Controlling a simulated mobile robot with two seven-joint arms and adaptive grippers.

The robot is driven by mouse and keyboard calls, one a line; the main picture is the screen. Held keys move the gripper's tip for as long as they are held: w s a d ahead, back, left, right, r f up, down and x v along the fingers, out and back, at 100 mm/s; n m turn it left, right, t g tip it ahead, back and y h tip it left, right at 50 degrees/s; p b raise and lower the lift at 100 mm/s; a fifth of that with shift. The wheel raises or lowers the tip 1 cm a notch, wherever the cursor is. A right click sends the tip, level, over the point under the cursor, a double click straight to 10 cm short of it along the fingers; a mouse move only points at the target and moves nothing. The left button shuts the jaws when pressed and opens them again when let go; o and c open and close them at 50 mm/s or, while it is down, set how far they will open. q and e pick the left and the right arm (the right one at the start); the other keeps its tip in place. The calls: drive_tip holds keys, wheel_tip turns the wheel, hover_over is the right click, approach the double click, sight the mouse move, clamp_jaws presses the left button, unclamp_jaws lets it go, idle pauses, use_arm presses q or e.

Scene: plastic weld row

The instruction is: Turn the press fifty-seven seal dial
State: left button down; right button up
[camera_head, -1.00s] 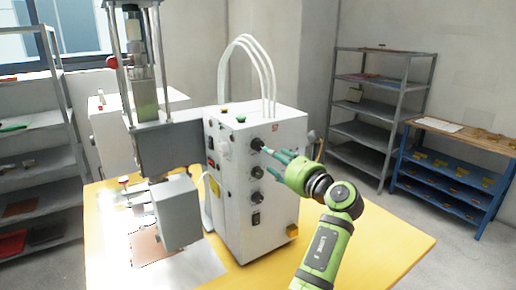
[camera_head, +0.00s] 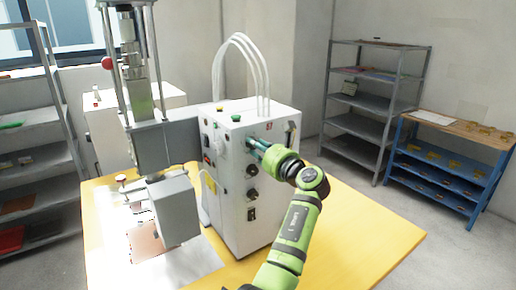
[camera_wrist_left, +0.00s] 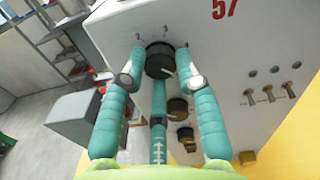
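The white press control box (camera_head: 232,185) stands on the yellow table; its "57" marking shows in the wrist view (camera_wrist_left: 225,8). A black seal dial (camera_wrist_left: 160,58) with a pale pointer line is the top one in its column, below small printed numbers. My left gripper (camera_head: 255,147) is at this dial; the hand partly hides it in the head view. In the wrist view, two teal fingers of the left gripper (camera_wrist_left: 160,52) stand either side of the dial and a third is below. They look spread; contact cannot be told. My right gripper is not in view.
Below are another dial (camera_wrist_left: 177,107) and a third knob (camera_wrist_left: 186,135). The press head (camera_head: 175,208) stands left of the box. The yellow table (camera_head: 375,240) is clear at right. Shelves (camera_head: 365,110) stand behind.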

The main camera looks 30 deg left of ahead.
use_arm(q)
drive_tip(key=shift+f, duration=0.25)
drive_tip(key=n+b, duration=0.2)
drive_tip(key=n, duration=0.2)
drive_tip(key=shift+f+b, duration=0.15)
drive_tip(key=shift+b, duration=0.25)
drive_tip(key=shift+n+b, duration=2.1)
drive_tip(key=shift+n, duration=1.1)
drive_tip(key=shift+r, duration=0.2)
drive_tip(key=c, duration=0.9)
unclamp_jaws()
drive_tip(key=shift+w+d, duration=0.1)
drive_tip(key=shift+w, duration=0.15)
